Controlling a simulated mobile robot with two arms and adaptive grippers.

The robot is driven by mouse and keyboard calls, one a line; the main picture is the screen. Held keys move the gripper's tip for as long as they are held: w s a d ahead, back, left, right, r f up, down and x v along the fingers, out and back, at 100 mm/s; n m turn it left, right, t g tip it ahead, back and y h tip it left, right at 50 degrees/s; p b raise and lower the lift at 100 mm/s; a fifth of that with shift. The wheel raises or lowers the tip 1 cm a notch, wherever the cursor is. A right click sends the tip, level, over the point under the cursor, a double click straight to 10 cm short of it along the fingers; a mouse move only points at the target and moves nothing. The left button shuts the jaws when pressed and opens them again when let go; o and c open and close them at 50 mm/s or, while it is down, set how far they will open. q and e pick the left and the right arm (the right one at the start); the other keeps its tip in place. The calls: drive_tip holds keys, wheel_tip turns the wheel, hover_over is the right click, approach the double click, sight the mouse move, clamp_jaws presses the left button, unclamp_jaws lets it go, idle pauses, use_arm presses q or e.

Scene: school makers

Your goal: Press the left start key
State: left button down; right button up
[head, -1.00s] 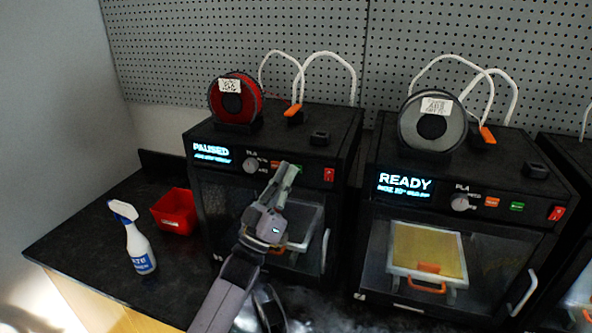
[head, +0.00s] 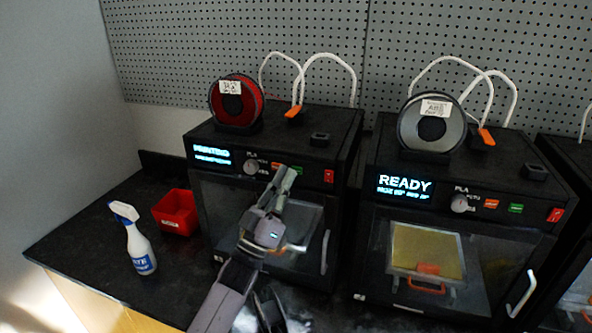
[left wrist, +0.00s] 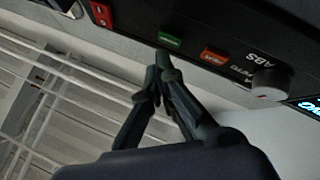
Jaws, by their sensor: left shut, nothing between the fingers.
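The left printer (head: 345,160) has a front panel with a lit display (head: 211,154) that seems to read "PRINTING", a knob, an orange key (head: 275,165) and a green key (head: 298,170), probably the start key. My left gripper (head: 289,171) is shut and empty, its tips in front of the panel by these keys. In the left wrist view the green key (left wrist: 170,40) is just beyond the fingertips (left wrist: 164,62), with the orange key (left wrist: 214,57) to its right. I cannot tell whether the tips touch the panel.
A second printer (head: 455,215) at right shows "READY". Each printer carries a filament spool, red (head: 250,95) and grey (head: 409,128). A red switch (head: 328,176) sits right of the keys. A red bin (head: 175,212) and spray bottle (head: 137,245) stand on the bench at left.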

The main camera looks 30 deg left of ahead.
use_arm(q)
drive_tip(key=shift+y, duration=0.3)
drive_tip(key=shift+s+d+p, duration=0.25)
drive_tip(key=shift+s+p, duration=0.05)
drive_tip(key=shift+s, duration=0.65)
drive_tip(key=shift+s+d+p, duration=0.2)
drive_tip(key=shift+s+p, duration=0.1)
drive_tip(key=shift+s, duration=0.7)
drive_tip(key=shift+s+d+p, duration=0.25)
drive_tip(key=shift+s+p, duration=0.05)
drive_tip(key=shift+s, duration=0.65)
